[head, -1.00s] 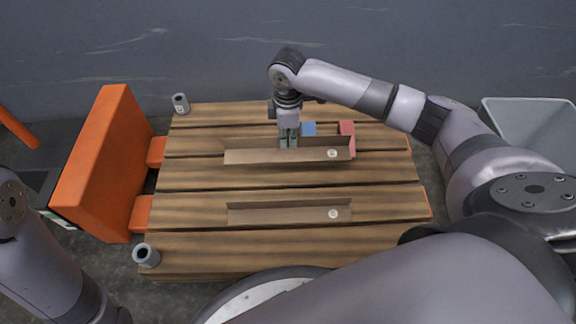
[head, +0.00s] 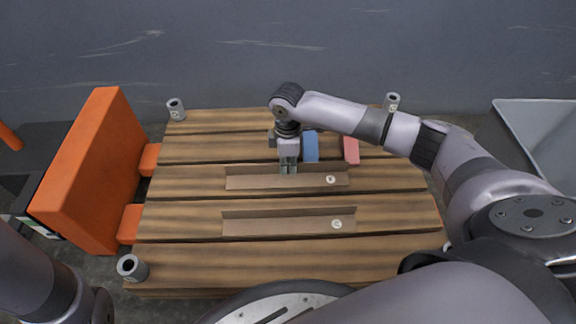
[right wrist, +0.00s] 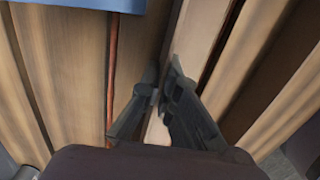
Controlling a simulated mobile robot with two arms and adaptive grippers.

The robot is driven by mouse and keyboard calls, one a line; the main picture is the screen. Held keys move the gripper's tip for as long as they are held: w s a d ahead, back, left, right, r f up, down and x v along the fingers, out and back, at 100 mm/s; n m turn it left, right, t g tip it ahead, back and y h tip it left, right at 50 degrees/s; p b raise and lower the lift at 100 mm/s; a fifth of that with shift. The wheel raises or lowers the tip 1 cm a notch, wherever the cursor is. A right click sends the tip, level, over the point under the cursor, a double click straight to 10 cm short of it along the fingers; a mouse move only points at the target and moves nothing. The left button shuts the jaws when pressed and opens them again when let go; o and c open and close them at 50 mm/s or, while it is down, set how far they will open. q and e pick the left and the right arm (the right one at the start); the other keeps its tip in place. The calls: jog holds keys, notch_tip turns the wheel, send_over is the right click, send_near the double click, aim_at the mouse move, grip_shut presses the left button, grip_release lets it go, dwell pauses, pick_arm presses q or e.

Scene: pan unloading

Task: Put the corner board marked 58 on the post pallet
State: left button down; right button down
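Two long brown corner boards lie on the slatted wooden pallet (head: 190,262), which has grey post sockets at its corners. The far corner board (head: 250,181) and the near corner board (head: 280,224) each carry a round white label at the right end; the numbers are too small to read. My right gripper (head: 288,170) is at the middle of the far board, pointing down. In the right wrist view its fingers (right wrist: 163,82) are close together on the thin upright side of that board (right wrist: 198,35). My left gripper is out of view; only my left arm shows.
A blue block (head: 310,146) and a red block (head: 351,151) lie just behind the far board. Grey sockets (head: 176,109) stand at the corners. An orange upright (head: 90,180) stands at the left, a grey bin (head: 540,140) at the right.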

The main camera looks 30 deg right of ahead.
jog(key=shift+f+p, duration=0.35)
jog(key=shift+f, duration=0.05)
jog(key=shift+f, duration=0.15)
jog(key=c, duration=1.8)
grip_release()
